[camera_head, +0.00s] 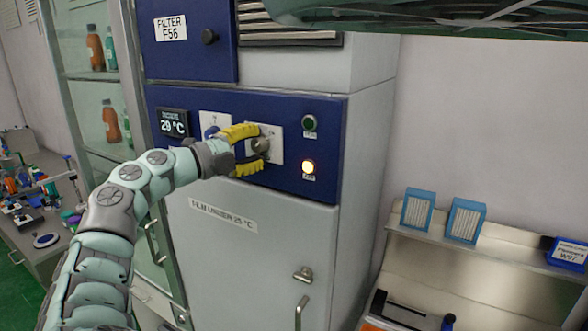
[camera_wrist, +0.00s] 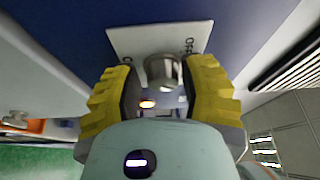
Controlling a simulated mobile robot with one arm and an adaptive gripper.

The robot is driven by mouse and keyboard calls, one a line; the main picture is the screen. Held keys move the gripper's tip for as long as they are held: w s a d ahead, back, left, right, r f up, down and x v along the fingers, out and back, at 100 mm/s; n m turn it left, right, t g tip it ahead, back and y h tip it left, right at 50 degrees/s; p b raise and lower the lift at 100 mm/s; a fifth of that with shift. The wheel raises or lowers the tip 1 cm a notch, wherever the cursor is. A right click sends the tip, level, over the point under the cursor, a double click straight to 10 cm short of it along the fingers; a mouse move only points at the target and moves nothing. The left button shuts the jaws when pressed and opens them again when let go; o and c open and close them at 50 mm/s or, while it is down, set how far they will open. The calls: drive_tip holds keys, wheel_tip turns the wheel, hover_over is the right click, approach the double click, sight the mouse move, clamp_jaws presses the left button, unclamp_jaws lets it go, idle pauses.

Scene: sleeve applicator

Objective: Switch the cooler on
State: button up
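The cooler is a grey cabinet (camera_head: 240,270) with a dark blue control panel (camera_head: 285,188). A metal rotary knob (camera_head: 262,146) sits on a white plate (camera_head: 277,138); in the wrist view the knob (camera_wrist: 163,70) points toward me, and "OFF" is partly legible on the plate's right. My gripper (camera_head: 257,150) has its yellow fingers on either side of the knob. In the wrist view the fingers (camera_wrist: 162,85) stand apart, with a slight gap seen beside the knob, so they look open around it. A display (camera_head: 173,122) reads about 20 °C. An amber lamp (camera_head: 308,167) glows; a green one (camera_head: 310,122) looks unlit.
A second white plate with a blue knob (camera_head: 211,130) is left of my gripper, partly behind it. A door handle (camera_head: 301,310) is below. A glass cabinet with bottles (camera_head: 110,120) stands left. A shelf with blue-framed filters (camera_head: 466,220) is right.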

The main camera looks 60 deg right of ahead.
drive_tip(key=o, duration=0.3)
drive_tip(key=shift+s+r, duration=0.1)
drive_tip(key=shift+o, duration=0.2)
drive_tip(key=v, duration=1.2)
